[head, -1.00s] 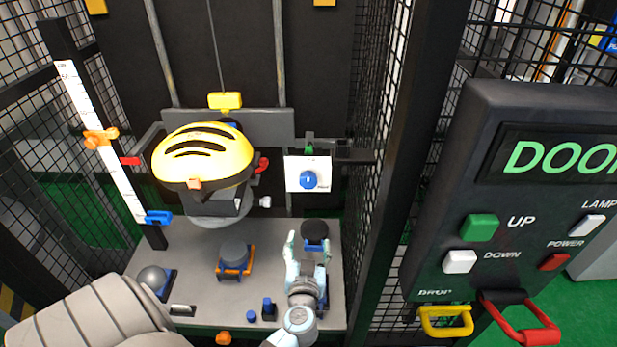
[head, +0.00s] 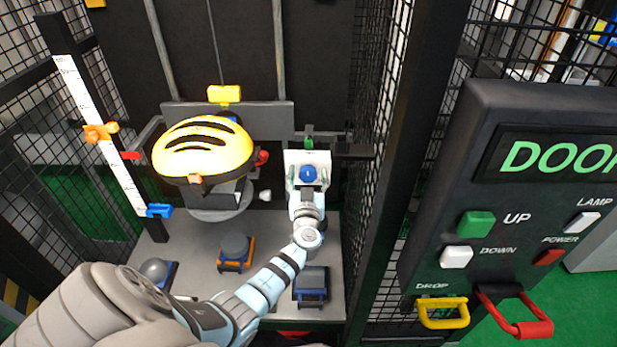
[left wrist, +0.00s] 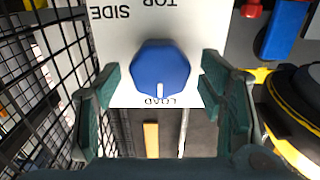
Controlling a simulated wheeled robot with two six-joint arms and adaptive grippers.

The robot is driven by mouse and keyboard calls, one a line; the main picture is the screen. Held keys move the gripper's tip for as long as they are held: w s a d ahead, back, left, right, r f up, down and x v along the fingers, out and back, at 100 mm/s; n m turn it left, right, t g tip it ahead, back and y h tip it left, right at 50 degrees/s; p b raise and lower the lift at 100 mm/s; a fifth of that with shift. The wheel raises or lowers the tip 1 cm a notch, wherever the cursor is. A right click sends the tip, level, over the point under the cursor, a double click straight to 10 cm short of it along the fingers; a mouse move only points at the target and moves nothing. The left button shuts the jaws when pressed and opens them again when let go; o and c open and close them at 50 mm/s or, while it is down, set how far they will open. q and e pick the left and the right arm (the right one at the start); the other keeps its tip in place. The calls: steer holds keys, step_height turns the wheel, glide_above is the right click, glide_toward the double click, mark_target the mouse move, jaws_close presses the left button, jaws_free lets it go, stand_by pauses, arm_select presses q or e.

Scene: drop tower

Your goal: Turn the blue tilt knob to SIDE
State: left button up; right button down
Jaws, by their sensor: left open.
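The blue tilt knob (head: 308,174) sits on a white label plate (head: 294,159) right of the yellow helmet. In the left wrist view the knob (left wrist: 160,71) has a white mark pointing at LOAD. This plate (left wrist: 128,30) reads upside down there, with SIDE and TOP at the upper edge. My left gripper (head: 308,184) is open in front of the plate. In the left wrist view its fingers (left wrist: 160,80) stand either side of the knob, with visible gaps. My right gripper is not in view.
The yellow helmet (head: 203,150) hangs left of the plate. A mesh wall (head: 368,150) stands close on the right. The control box (head: 480,140) is in front of it at right. Several blocks, including an orange-based one (head: 234,268), stand on the grey floor.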

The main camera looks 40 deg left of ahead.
arm_select(q)
steer(key=shift+d, duration=0.15)
steer(key=c, duration=1.1)
